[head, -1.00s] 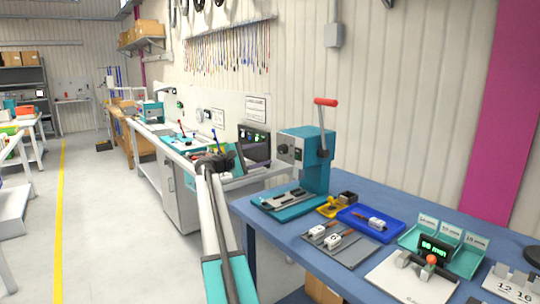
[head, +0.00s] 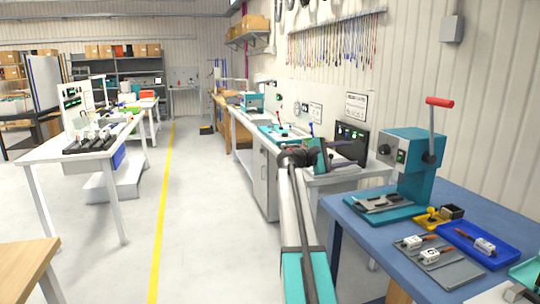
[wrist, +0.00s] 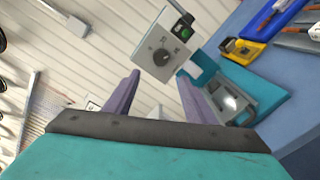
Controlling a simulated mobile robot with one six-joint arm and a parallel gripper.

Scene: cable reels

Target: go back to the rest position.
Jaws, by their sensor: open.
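My gripper (wrist: 160,100) shows in the wrist view with its two purple fingers apart and nothing between them. In the head view my gripper (head: 345,152) is at the end of my arm, raised in front of the wall bench and left of the blue table (head: 345,208). The teal press (head: 412,160) with its red-tipped lever stands on that table, to the right of my gripper. The press's grey face with a dial (wrist: 160,55) shows beyond the fingers in the wrist view.
A blue tray (head: 512,256), a grey plate (head: 468,272) and a yellow holder (head: 432,218) lie on the blue table. A white table (head: 60,150) stands at left, and a wooden table corner (head: 25,262) at front left. The floor (head: 195,215) between is clear.

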